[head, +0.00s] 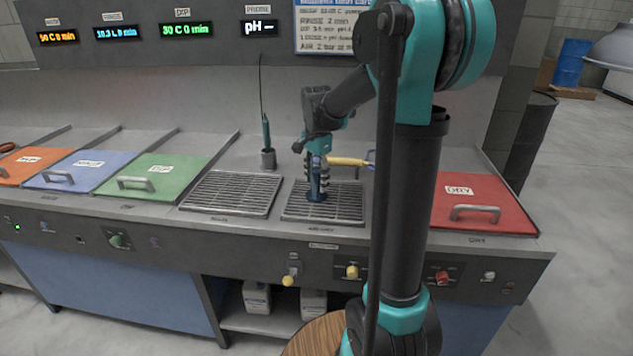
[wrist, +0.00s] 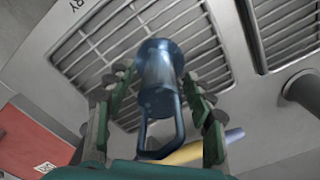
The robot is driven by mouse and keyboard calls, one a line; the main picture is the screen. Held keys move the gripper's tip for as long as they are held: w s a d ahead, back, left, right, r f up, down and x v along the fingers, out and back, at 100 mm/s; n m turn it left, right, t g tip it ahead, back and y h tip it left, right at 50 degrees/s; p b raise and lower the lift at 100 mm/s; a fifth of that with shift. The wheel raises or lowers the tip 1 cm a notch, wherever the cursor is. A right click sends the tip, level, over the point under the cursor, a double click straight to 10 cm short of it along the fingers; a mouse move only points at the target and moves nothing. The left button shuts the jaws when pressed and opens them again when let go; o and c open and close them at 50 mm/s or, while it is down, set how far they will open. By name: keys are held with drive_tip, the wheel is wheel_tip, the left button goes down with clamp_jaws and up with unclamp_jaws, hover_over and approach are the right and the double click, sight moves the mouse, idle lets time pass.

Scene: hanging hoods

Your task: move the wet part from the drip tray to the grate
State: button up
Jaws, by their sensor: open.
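The wet part is a glossy dark blue metal cylinder with a loop (wrist: 160,85). In the head view the blue part (head: 317,194) stands on the right-hand slatted grate (head: 345,208), and its base appears to rest on the slats. My gripper (head: 318,178) points down over that grate, with its fingers around the part. In the wrist view my gripper (wrist: 158,98) is open, one finger on each side of the part. Whether a finger touches it I cannot tell. The left-hand slatted tray (head: 231,194), probably the drip tray, is empty.
A yellow-handled tool (head: 347,161) lies close behind my gripper. A probe in a holder (head: 267,147) stands behind the left tray. A red lid (head: 484,202) lies to the right, and a green lid (head: 152,175) to the left.

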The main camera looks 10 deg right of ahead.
wheel_tip(320, 180, up, 12)
drive_tip(key=shift+f, duration=0.2)
drive_tip(key=shift+c, duration=0.4)
idle(2.4)
